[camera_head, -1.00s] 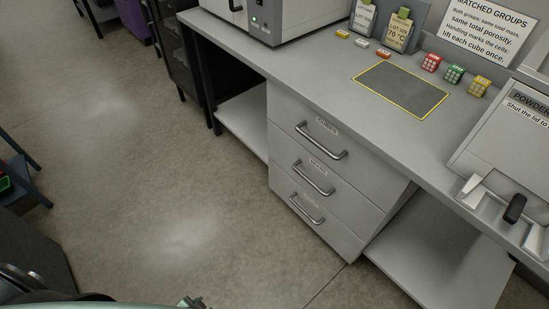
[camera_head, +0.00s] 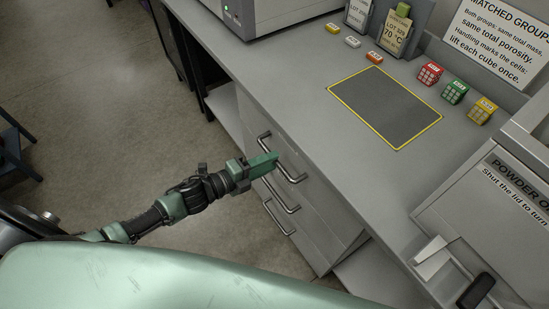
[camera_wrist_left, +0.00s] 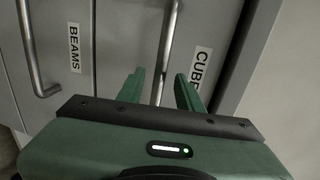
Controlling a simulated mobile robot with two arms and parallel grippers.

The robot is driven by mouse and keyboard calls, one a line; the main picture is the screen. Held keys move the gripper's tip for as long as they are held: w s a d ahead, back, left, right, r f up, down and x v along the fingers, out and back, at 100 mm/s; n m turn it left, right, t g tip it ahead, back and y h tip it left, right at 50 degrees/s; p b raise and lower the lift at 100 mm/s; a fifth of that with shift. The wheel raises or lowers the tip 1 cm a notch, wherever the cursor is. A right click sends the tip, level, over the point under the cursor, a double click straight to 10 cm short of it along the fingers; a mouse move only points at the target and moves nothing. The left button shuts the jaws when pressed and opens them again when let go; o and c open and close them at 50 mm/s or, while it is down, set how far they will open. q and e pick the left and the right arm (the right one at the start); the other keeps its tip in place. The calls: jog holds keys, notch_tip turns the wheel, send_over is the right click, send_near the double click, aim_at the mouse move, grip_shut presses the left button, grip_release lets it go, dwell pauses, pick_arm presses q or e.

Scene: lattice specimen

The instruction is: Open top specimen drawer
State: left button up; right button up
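The top specimen drawer, labelled with a word beginning "CUBE" in the left wrist view (camera_wrist_left: 215,30), is closed in the grey cabinet. Its bar handle (camera_wrist_left: 169,40) also shows in the head view (camera_head: 296,175), partly hidden by my gripper. My left gripper (camera_head: 272,160) is at this handle. In the left wrist view my left gripper (camera_wrist_left: 160,74) has its two green fingers apart, with the handle bar running between them. Whether the fingers touch the bar cannot be told. My right gripper is not in view.
Below are the BEAMS drawer (camera_wrist_left: 80,75) with its handle (camera_head: 283,195) and a third handle (camera_head: 277,217), all closed. The counter above holds a yellow-edged grey mat (camera_head: 385,105), small coloured cubes (camera_head: 455,92) and a lidded powder unit (camera_head: 500,200). Floor at left is open.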

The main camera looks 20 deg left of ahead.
pick_arm(q)
jog(key=shift+x, duration=1.3)
jog(key=shift+a, duration=0.1)
grip_shut()
dwell(0.4)
